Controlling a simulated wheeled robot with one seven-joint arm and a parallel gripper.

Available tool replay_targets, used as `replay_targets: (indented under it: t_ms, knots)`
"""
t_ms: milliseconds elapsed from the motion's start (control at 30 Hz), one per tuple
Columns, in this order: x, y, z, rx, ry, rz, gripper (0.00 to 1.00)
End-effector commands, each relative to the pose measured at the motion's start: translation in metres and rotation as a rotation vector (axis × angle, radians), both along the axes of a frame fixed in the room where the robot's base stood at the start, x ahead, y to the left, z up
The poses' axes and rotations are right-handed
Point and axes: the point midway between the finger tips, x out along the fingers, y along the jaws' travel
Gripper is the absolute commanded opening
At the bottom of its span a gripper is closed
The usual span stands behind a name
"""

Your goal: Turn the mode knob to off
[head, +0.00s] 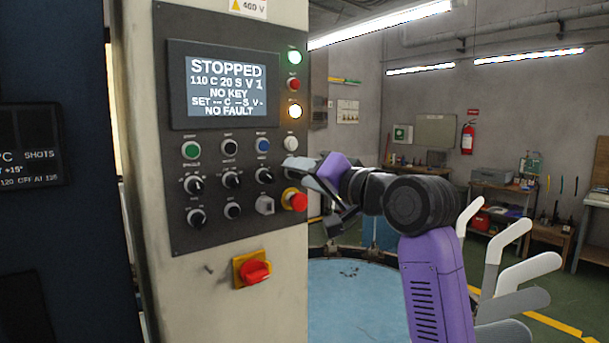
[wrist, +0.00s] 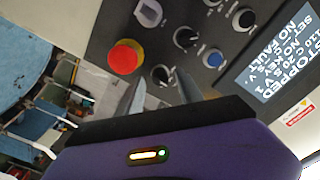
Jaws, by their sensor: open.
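The control panel (head: 225,232) carries several black selector knobs with white pointer marks, but their labels are too small to read, so I cannot tell which is the mode knob. One black knob (wrist: 163,75) shows in the wrist view just beyond and between my fingers; in the head view my gripper covers that spot. Another black knob (head: 264,176) is to its left in the head view and also shows in the wrist view (wrist: 187,37). My gripper (head: 313,192) is open and empty at the panel's right edge, and its fingers show in the wrist view (wrist: 160,94). Contact cannot be told.
A red emergency stop button (head: 297,201) is close below my gripper, beside a grey key switch (head: 265,205). A blue button (head: 263,145) and a white button (head: 290,143) are above. The screen (head: 227,87) reads STOPPED, NO KEY. A red rotary switch (head: 255,271) is below.

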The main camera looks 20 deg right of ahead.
Motion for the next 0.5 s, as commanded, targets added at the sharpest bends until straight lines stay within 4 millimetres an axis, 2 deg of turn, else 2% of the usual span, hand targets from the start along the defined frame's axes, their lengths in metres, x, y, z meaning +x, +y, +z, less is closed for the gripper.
replay_targets:
  t_ms: [167, 500]
  knots:
    - [-0.014, -0.005, -0.001, 0.000, -0.003, -0.001, 0.43]
    - [-0.063, -0.021, -0.001, -0.001, -0.002, -0.001, 0.43]
